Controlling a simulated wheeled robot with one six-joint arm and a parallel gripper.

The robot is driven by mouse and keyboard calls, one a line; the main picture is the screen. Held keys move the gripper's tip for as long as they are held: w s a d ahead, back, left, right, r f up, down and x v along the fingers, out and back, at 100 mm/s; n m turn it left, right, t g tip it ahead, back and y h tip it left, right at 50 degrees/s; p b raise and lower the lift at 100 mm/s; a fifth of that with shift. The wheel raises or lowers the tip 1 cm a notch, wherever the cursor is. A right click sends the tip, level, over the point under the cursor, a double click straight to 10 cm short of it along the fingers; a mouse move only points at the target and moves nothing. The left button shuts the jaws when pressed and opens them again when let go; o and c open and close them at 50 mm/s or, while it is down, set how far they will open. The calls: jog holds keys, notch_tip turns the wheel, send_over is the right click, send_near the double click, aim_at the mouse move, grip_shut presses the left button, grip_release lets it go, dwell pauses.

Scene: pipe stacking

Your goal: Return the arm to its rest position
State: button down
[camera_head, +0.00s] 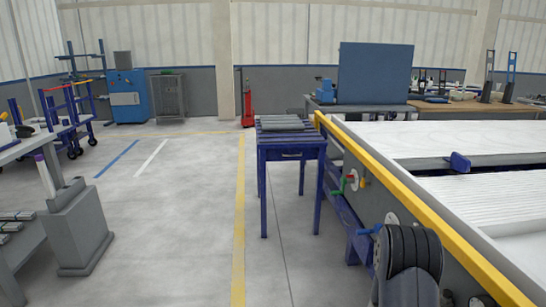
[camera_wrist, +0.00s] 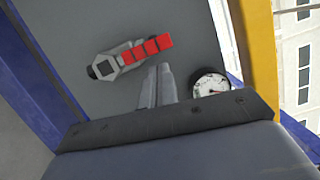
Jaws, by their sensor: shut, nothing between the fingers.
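My gripper (camera_wrist: 158,72) shows in the wrist view, its two grey fingers close together with nothing visible between them. They stand out from the dark wrist edge in front of a grey surface. The head view does not clearly show my gripper. No pipe that I can make out is near the fingers.
In the wrist view, a grey device with red blocks (camera_wrist: 148,50) and a round gauge (camera_wrist: 209,84) lie close to the fingers. A blue table (camera_head: 291,152) stands ahead. Floor at left-centre is clear.

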jog(key=shift+s+d+f+m+g+h+b, duration=0.1)
jog(key=shift+s+f+m+h+b, duration=0.15)
jog(key=shift+s+f+m+b, duration=0.75)
jog(key=shift+s+f+m+g+h+b, duration=0.1)
jog(key=shift+s+f+m+h+b, duration=0.2)
jog(key=shift+m+b, duration=1.2)
jog(key=shift+s+d+f+m+g+h+b, duration=0.15)
jog(key=shift+s+f+m+b, duration=0.55)
jog(key=shift+b, duration=1.15)
jog(key=shift+a, duration=0.1)
